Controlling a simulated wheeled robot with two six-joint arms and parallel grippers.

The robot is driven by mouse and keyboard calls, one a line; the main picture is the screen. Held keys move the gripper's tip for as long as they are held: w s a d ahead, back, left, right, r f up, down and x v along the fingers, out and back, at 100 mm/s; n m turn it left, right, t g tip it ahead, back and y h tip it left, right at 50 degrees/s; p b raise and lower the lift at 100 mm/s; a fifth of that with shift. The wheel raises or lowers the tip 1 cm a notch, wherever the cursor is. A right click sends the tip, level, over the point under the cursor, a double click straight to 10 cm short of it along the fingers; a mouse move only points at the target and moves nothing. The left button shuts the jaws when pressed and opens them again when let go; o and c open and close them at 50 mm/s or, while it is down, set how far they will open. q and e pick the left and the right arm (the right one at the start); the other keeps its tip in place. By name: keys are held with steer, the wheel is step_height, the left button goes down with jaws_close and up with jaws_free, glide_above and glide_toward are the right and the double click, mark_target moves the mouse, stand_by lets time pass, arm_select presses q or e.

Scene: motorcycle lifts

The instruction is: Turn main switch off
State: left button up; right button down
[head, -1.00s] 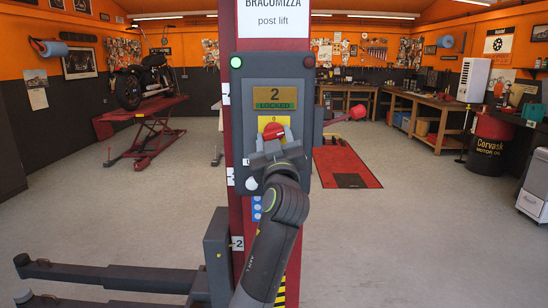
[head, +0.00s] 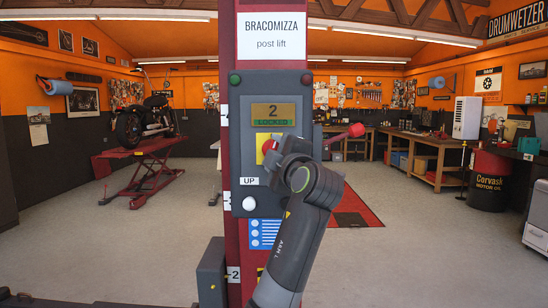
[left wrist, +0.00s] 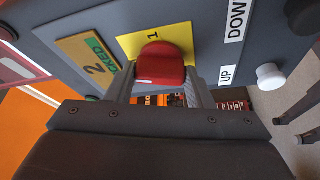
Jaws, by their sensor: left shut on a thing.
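The red main switch knob (head: 268,147) sits on a yellow plate (head: 262,138) in the grey control box on the red lift post. My left gripper (head: 276,148) is shut on the knob from its right side, and hides part of it. In the left wrist view, the two fingers (left wrist: 160,92) flank the red knob (left wrist: 160,64). A "1" shows on the yellow plate (left wrist: 178,38) beside it. The display (head: 272,115) above reads "2" with a green line below. The green lamp (head: 235,79) looks dark. My right gripper is not in view.
A white button (head: 249,203) stands below the "UP" label (head: 249,181). A red-ended lever (head: 345,133) sticks out right of the box. A motorcycle (head: 147,121) stands on a red lift at the back left. The floor on both sides is largely clear.

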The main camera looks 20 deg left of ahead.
arm_select(q)
steer(key=shift+r+n+g+h+p, duration=0.15)
steer(key=shift+n+g, duration=0.15)
steer(key=shift+n, duration=0.6)
steer(key=shift+n+g+h+p, duration=0.15)
steer(key=shift+n+g, duration=0.15)
steer(key=shift+n, duration=0.6)
steer(key=shift+c, duration=0.2)
steer(key=o, duration=1)
steer(key=shift+w, duration=0.1)
steer(key=b+v, duration=0.5)
steer(key=v, duration=1.2)
steer(key=shift+d, duration=0.3)
